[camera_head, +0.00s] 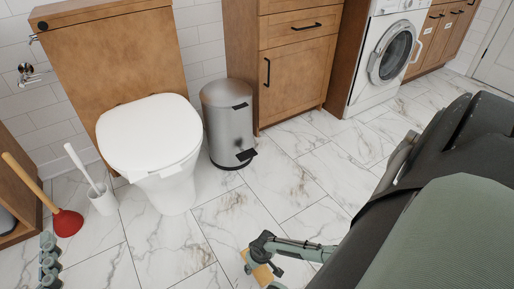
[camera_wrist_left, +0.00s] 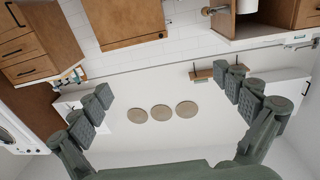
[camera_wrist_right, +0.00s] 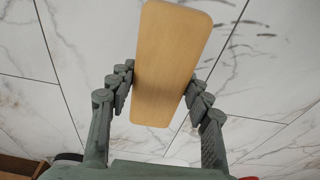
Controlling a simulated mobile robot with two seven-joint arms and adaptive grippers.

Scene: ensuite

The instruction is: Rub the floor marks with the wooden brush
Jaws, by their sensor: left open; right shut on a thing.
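The wooden brush (camera_wrist_right: 170,65) has a flat, pale wooden back and is clamped between the fingers of my right gripper (camera_wrist_right: 158,92). In the head view my right gripper (camera_head: 262,250) is low at the bottom centre, with the brush (camera_head: 262,273) partly hidden by its fingers. I cannot tell whether its bristles touch the floor. Dark floor marks (camera_wrist_right: 232,52) show right of the brush in the right wrist view.
A toilet (camera_head: 150,140), a steel pedal bin (camera_head: 229,125), a wooden cabinet (camera_head: 298,70) and a washing machine (camera_head: 385,55) line the back. A red plunger (camera_head: 67,222) and a toilet brush (camera_head: 102,200) stand left. Tiles right of the bin are clear.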

